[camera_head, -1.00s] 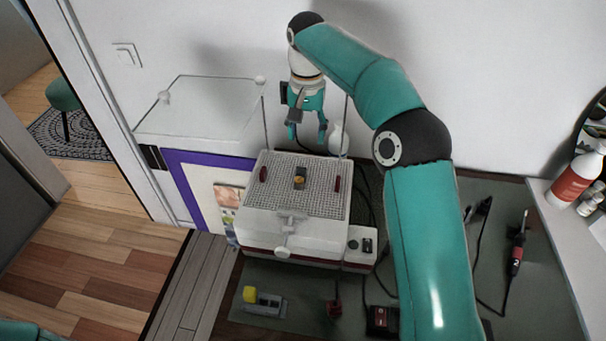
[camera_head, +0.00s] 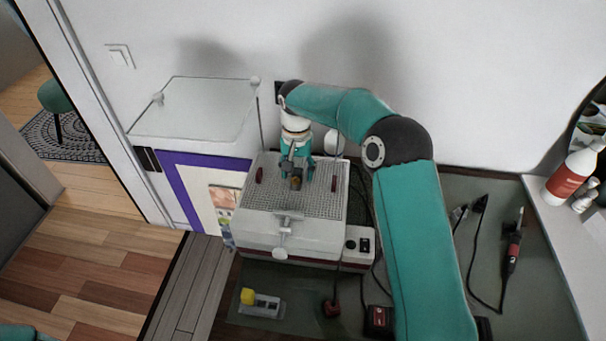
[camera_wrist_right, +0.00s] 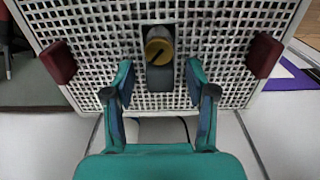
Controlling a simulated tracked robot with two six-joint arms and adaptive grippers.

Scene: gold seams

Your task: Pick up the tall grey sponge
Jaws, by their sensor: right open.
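The tall grey sponge appears to be the dark grey block (camera_wrist_right: 160,78) on the white perforated grid, with a round gold piece (camera_wrist_right: 159,50) at its upper part in the right wrist view. In the head view the block is mostly hidden by my right gripper, and the gold piece (camera_head: 296,183) shows just below it. My right gripper (camera_head: 297,174) is above the grid, pointing down. In the right wrist view its open fingers (camera_wrist_right: 160,88) lie on either side of the block's near end, with gaps on both sides. My left gripper is not in view.
The grid (camera_head: 325,205) tops a white machine with dark red grips (camera_head: 259,175) (camera_head: 334,183) and thin upright rods. A yellow block (camera_head: 248,296) and tools, including a red-and-black pen tool (camera_head: 513,250), lie on the bench.

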